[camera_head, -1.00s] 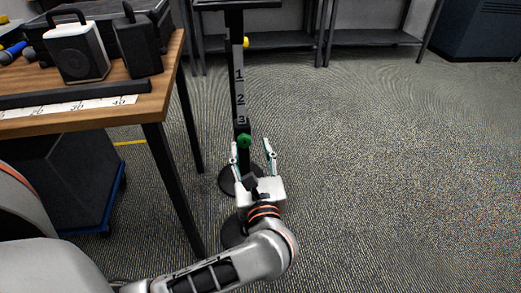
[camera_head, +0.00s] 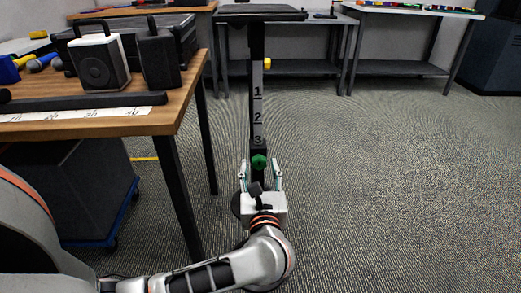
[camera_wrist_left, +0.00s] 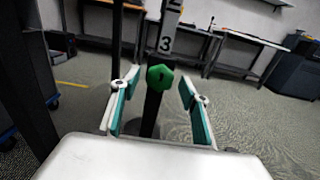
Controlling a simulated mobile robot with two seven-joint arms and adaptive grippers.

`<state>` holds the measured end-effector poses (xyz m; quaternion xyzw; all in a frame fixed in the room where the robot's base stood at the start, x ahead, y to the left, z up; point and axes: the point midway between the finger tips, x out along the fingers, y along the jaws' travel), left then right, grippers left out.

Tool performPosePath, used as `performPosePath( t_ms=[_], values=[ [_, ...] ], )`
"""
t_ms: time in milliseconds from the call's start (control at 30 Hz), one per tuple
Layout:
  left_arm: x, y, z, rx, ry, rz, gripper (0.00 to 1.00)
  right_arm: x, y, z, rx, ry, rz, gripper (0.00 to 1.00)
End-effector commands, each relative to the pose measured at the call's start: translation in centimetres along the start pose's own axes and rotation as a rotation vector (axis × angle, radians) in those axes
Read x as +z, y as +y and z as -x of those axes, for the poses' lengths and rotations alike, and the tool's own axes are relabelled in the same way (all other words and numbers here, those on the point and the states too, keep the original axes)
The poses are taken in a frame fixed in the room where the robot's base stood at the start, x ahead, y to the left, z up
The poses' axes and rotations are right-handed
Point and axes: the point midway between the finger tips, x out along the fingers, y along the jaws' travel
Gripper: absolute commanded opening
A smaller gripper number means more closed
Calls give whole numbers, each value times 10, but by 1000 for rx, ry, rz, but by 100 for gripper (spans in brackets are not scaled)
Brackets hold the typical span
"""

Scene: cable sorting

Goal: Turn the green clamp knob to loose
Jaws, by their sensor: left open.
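The green clamp knob (camera_head: 259,161) sits on the front of a dark upright post (camera_head: 257,75), just below the printed number 3. The knob also shows in the left wrist view (camera_wrist_left: 160,77), faceted, with a small dark mark on its face. My left gripper (camera_head: 260,172) is open in front of the post. In the left wrist view its two teal-padded fingers (camera_wrist_left: 160,88) stand on either side of the knob, with a gap to each side. I cannot tell whether the fingertips reach as far as the knob. My right gripper is not in view.
A wooden table (camera_head: 120,122) with speakers (camera_head: 101,62) and a ruler strip stands at left, its black leg near my arm. A yellow knob (camera_head: 267,64) is higher on the post. Shelved tables (camera_head: 400,68) stand behind. The carpet at right is clear.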

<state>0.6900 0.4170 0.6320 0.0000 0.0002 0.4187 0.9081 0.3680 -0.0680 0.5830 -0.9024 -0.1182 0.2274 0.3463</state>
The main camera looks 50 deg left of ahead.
Motion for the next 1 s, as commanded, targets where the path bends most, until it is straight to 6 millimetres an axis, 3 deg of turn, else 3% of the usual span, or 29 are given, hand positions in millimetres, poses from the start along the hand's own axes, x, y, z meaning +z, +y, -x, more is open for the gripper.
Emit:
performPosePath(
  t_ms=[167, 333, 667, 1000],
  values=[
    [0, 0, 0, 0, 0, 0, 45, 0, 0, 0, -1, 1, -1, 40],
    [0, 0, 0, 0, 0, 0, 7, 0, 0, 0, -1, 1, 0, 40],
    [0, 0, 0, 0, 1, 20, 7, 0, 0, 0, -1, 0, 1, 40],
    [0, 0, 0, 1, 2, 208, 7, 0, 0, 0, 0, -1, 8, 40]
  ],
)
